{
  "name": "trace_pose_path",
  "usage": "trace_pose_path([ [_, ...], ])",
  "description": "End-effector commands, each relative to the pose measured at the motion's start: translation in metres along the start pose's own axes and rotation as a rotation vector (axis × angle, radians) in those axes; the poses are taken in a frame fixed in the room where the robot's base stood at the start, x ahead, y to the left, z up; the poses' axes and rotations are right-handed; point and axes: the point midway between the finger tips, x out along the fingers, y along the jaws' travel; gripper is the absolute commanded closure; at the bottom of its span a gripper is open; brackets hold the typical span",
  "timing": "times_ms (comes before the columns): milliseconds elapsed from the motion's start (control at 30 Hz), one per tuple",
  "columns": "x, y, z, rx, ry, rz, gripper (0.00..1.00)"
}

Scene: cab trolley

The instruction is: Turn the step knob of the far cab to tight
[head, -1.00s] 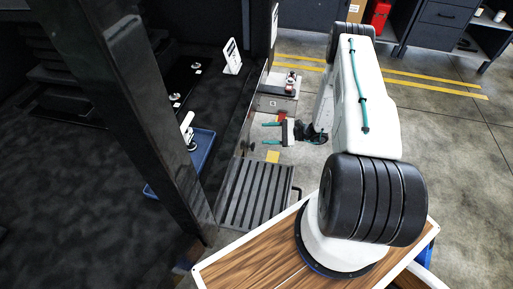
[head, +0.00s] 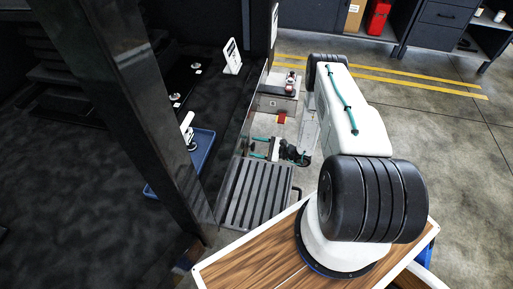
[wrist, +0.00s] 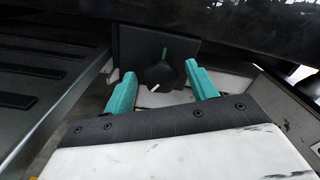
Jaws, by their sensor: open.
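In the wrist view a round black knob (wrist: 159,75) sits on a dark plate (wrist: 126,46). A white line on the knob points down and slightly left. A green mark (wrist: 165,53) is on the plate above the knob. My gripper (wrist: 160,70) is open, with one teal finger on each side of the knob; I cannot tell whether either touches it. In the head view my gripper (head: 257,147) points left at the side of the cab, just beyond the ribbed step (head: 252,195). The knob is not visible there.
A dark post (head: 120,90) stands at the left. A blue tray (head: 200,155) lies inside the cab. A second step (head: 277,103) with a small object (head: 291,83) on it is farther off. Open floor with yellow lines (head: 430,86) lies to the right.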

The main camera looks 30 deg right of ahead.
Motion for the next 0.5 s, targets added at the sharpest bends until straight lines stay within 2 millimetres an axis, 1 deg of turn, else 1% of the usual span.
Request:
trace_pose_path([
  [233, 0.0010, -0.0001, 0.0001, 0.000, 0.000, 0.000, 0.43],
  [267, 0.0010, -0.0001, 0.0001, 0.000, 0.000, 0.000, 0.51],
  [300, 0.0010, -0.0001, 0.0001, 0.000, 0.000, 0.000, 0.62],
  [400, 0.0009, -0.0001, 0.0001, 0.000, 0.000, 0.000, 0.88],
  [500, 0.0008, -0.0001, 0.0001, 0.000, 0.000, 0.000, 0.88],
])
